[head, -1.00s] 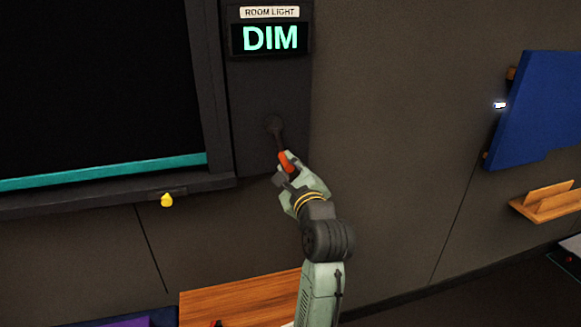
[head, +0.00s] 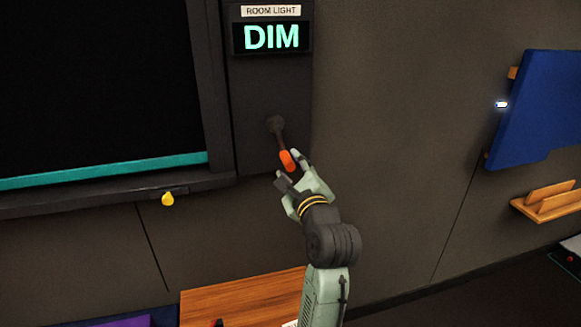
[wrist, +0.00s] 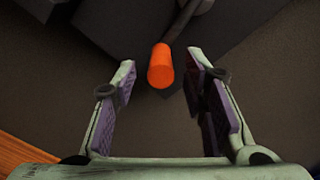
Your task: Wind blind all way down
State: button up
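The blind (head: 95,85) is a black sheet in a dark frame at the left of the head view. Its teal bottom bar (head: 105,170) hangs slightly above the sill. The crank (head: 279,137) sits on the dark panel right of the frame, its arm pointing down and its orange handle (head: 287,160) at the lower end. The handle also shows in the wrist view (wrist: 161,66). My gripper (wrist: 160,85) is open.
A display (head: 271,37) above the crank reads DIM under a ROOM LIGHT label. A wooden surface (head: 240,293) lies below. A blue board (head: 540,108) and wooden holder (head: 548,202) are at the right.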

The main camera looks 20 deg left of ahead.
jog(key=v, duration=0.6)
